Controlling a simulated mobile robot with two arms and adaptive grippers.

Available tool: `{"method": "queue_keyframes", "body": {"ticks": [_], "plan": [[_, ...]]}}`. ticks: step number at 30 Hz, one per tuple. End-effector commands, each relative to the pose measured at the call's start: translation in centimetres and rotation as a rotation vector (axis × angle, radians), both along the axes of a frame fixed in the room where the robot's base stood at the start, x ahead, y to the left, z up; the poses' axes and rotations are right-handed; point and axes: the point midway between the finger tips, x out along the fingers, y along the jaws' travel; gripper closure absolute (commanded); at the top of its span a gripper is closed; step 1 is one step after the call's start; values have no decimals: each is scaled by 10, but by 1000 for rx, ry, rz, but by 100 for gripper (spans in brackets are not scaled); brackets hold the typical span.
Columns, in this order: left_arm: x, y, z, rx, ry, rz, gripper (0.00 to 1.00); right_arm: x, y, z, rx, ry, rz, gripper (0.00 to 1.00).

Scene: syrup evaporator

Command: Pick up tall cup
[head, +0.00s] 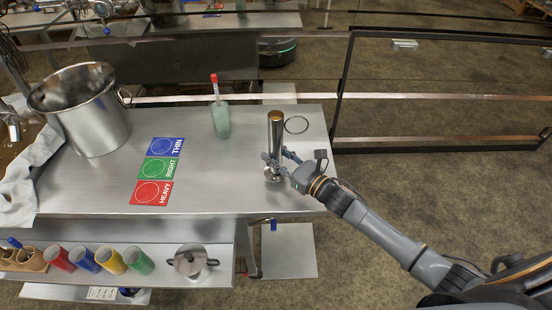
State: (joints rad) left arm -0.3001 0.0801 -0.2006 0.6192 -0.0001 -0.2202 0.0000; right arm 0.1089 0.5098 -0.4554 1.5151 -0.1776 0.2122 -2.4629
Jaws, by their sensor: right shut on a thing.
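The tall cup (275,133) is a slim metal cylinder, upright at the right end of the steel table (230,190). My right gripper (273,160) is shut on its lower part, with the arm coming in from the right. The fingers hide part of the cup's lower side. I cannot tell whether its base touches the table. A dark ring outline (297,124) lies on the tabletop just right of and behind the cup. My left gripper is not in view.
A large steel pot (95,120) and white cloth (30,175) are at the left. Blue, green and red cards (158,169) lie mid-table. A greenish jar (220,119) with a red-topped stick stands behind. A lower shelf holds coloured cups (110,261) and a lidded pot (190,263).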

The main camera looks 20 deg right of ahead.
Motion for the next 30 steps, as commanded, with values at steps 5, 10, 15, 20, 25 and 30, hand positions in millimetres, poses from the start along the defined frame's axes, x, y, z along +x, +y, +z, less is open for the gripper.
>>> {"method": "queue_keyframes", "body": {"ticks": [5,10,15,20,25,30], "plan": [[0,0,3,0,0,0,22,-10,3,18,2,-4,2,100],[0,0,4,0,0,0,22,-22,7,32,2,-5,3,100],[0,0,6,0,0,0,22,-34,10,47,1,-5,2,100],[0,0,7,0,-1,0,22,-45,14,61,1,-5,3,100],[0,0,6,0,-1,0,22,-61,18,69,1,-3,2,100],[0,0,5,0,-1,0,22,-77,23,76,1,-3,2,100]]}}
